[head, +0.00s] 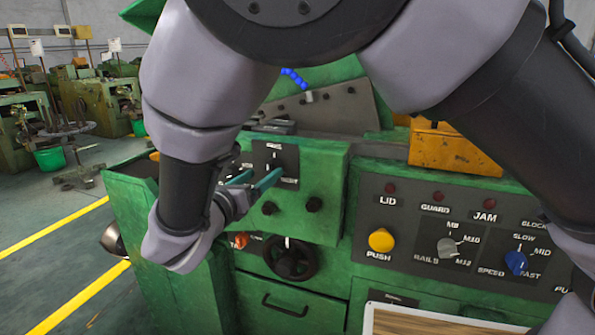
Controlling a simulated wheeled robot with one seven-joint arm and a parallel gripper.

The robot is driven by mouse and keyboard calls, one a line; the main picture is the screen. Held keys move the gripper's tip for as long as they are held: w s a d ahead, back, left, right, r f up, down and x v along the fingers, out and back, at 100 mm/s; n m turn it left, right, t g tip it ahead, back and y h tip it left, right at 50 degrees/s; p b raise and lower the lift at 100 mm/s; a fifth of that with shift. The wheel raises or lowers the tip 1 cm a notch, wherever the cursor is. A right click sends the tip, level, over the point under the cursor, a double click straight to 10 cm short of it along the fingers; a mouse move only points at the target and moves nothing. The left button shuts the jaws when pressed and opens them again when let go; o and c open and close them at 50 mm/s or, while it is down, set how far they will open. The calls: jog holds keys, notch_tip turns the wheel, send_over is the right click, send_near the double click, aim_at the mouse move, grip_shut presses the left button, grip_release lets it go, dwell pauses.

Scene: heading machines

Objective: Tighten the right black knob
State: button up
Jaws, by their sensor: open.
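Two small black knobs sit low on the front of a green box in the head view. The right black knob (314,204) is in clear view, and the left black knob (268,208) is beside it, below my gripper. My gripper (262,178) reaches in from the left with its two teal fingers apart and nothing between them. Its fingertips are in front of the dark lever plate (275,162), up and to the left of the right knob. The gripper appears apart from both knobs.
A black handwheel (289,258) sticks out below the box. A panel to the right has a yellow push button (381,240), a grey selector (447,247) and a blue speed knob (515,262). An orange box (455,148) stands behind it. Open floor lies left.

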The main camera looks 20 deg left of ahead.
aim_at(267, 171)
jog(key=shift+w+d, duration=0.15)
jog(key=shift+w, duration=0.6)
jog(key=shift+w+d, duration=0.1)
jog(key=shift+w, duration=0.65)
grip_shut()
